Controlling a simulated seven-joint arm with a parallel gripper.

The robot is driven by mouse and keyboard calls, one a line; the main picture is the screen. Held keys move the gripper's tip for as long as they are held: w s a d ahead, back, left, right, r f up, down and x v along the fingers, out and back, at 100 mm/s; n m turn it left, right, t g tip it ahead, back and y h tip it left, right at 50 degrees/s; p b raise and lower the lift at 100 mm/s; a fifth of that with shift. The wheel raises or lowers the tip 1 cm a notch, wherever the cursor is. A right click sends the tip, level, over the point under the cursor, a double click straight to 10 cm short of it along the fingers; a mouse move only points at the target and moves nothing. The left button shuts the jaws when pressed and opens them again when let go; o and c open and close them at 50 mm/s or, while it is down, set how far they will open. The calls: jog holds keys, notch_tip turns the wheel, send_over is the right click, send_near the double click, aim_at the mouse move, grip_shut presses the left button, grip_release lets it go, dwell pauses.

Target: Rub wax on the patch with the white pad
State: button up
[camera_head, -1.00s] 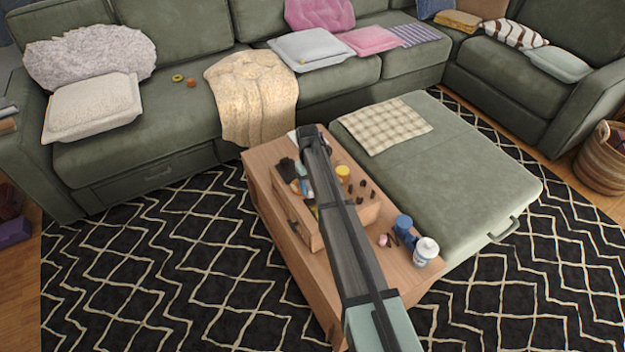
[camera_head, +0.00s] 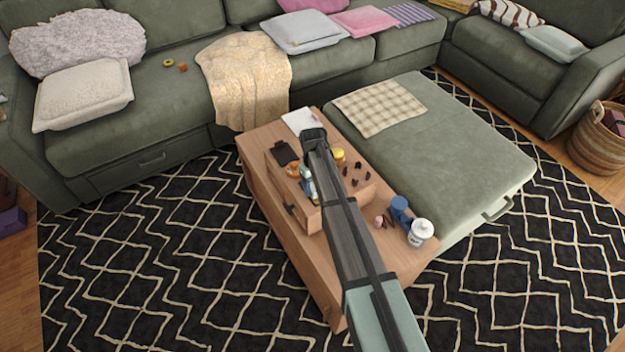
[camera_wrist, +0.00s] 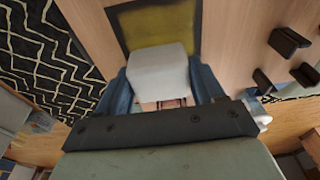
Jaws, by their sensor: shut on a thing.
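My gripper (camera_wrist: 160,100) is shut on the white pad (camera_wrist: 160,72), which sits between its blue fingers in the wrist view. A yellowish patch with a dark border (camera_wrist: 160,27) lies on the wood just beyond the pad. The pad overlaps the patch's near edge in that view; I cannot tell whether they touch. In the head view my gripper (camera_head: 314,138) is over the far part of the wooden table (camera_head: 262,208). The arm hides the pad and the patch there. A small yellow jar (camera_head: 339,155) stands right of the gripper; I cannot tell whether it holds wax.
A white sheet (camera_head: 299,121) and a black flat item (camera_head: 286,152) lie near the gripper. Several small dark pieces (camera_head: 358,180) are right of the arm. A blue container (camera_head: 399,204) and a white bottle (camera_head: 420,233) stand near the table's right edge. A green ottoman (camera_head: 460,160) adjoins it.

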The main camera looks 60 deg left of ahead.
jog(key=d, duration=0.5)
jog(key=shift+a, duration=5.6)
jog(key=shift+w, duration=0.4)
jog(key=shift+s+d, duration=0.2)
jog(key=shift+d, duration=5.4)
jog(key=shift+w+a, duration=0.1)
jog(key=shift+a, duration=5.5)
notch_tip(320, 180, up, 8)
jog(key=shift+d, duration=0.1)
